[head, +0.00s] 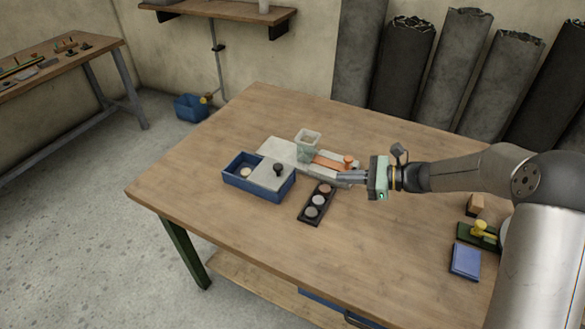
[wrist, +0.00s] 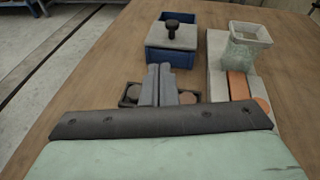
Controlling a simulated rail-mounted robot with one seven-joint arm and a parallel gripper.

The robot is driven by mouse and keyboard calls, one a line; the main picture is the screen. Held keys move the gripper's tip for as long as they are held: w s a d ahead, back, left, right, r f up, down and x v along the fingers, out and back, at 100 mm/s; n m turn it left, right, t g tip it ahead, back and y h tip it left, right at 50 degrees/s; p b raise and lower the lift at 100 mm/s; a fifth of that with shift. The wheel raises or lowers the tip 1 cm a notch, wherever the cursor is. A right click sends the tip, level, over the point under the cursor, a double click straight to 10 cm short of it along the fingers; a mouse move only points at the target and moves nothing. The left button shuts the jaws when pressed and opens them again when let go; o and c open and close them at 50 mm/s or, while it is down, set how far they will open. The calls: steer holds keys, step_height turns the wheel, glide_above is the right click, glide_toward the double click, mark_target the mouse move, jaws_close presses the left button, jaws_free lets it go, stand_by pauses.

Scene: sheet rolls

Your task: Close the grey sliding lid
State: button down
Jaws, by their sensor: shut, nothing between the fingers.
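A blue box (head: 258,191) stands on the table, left of my gripper in the head view. Its grey sliding lid (head: 272,176) covers the right part, and a black knob (head: 278,168) stands up from it. The left part of the box is open, with a round pale object (head: 246,173) inside. In the wrist view the grey lid (wrist: 170,39) and knob (wrist: 172,25) lie beyond my fingertips. My gripper (head: 340,178) is shut and empty, apart from the lid, over or near a dark tray (wrist: 128,96) of round discs.
A pale grey board (head: 282,148) behind the box carries a translucent cup (head: 307,144) and an orange piece (head: 328,162). The dark disc tray (head: 309,218) lies right of the box. The front left of the table is clear.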

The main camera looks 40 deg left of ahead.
steer(key=s+a+f+m+y+p, duration=0.1)
steer(key=s+a+f+p, duration=0.1)
steer(key=a, duration=1.3)
steer(key=shift+s+f, duration=0.3)
steer(key=shift+f, duration=0.35)
steer(key=shift+a, duration=0.15)
